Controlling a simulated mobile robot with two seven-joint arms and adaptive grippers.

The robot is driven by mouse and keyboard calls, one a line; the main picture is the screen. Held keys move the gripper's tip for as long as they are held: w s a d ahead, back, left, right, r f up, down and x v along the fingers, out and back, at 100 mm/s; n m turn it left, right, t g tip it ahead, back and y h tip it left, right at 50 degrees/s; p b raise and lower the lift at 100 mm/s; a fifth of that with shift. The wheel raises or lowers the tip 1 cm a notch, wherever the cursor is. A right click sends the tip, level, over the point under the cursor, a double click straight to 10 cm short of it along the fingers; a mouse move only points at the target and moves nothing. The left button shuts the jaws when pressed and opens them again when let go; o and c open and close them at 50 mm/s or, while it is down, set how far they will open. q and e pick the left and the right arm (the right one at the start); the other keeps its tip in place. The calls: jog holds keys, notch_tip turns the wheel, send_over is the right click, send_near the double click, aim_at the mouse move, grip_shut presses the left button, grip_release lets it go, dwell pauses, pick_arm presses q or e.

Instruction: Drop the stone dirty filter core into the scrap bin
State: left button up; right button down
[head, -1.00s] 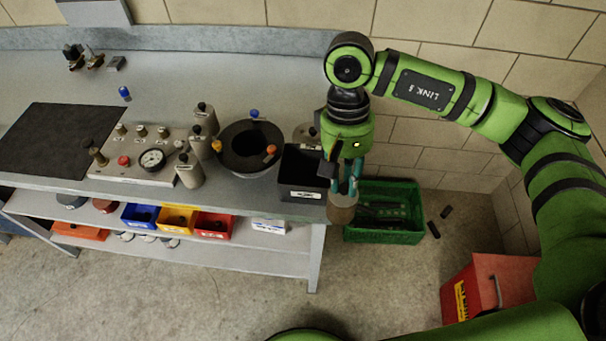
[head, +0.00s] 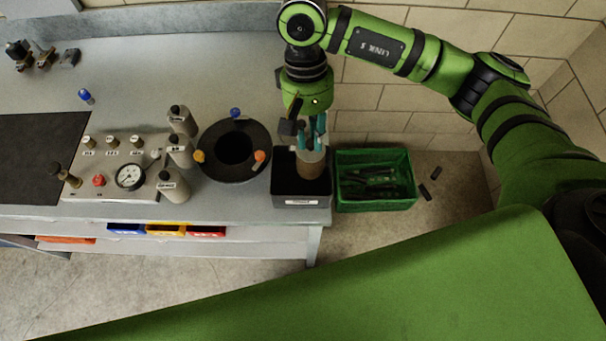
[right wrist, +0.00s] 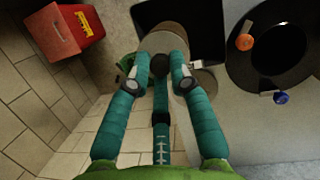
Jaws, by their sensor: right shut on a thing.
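The stone-coloured filter core (head: 311,164) is a short tan cylinder. My right gripper (head: 312,145) is shut on it and points down. The core also shows between the fingertips in the right wrist view (right wrist: 163,40). A black open box with a white label (head: 301,202), apparently the scrap bin, stands at the bench's front right corner. The core overlaps the right part of its opening in the head view. How high it is above the rim, I cannot tell. The black box also shows behind the core in the right wrist view (right wrist: 208,22). My left gripper is out of view.
A dark ring-shaped housing (head: 234,178) with blue and orange knobs is left of the black box. Grey bottles (head: 173,187) and a gauge panel (head: 108,185) are further left. A green crate (head: 375,204) is right of the bench. A red box (right wrist: 62,30) shows in the wrist view.

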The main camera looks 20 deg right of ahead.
notch_tip(320, 180, down, 2)
jog(key=shift+f, duration=0.1)
jog(key=shift+w+f, duration=0.15)
jog(key=shift+f, duration=0.4)
jog(key=c, duration=1)
grip_release()
jog(key=shift+c, duration=0.2)
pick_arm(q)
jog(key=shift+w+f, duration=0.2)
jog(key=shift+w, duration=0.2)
pick_arm(e)
jog(key=v, duration=1.2)
jog(key=shift+f, duration=0.15)
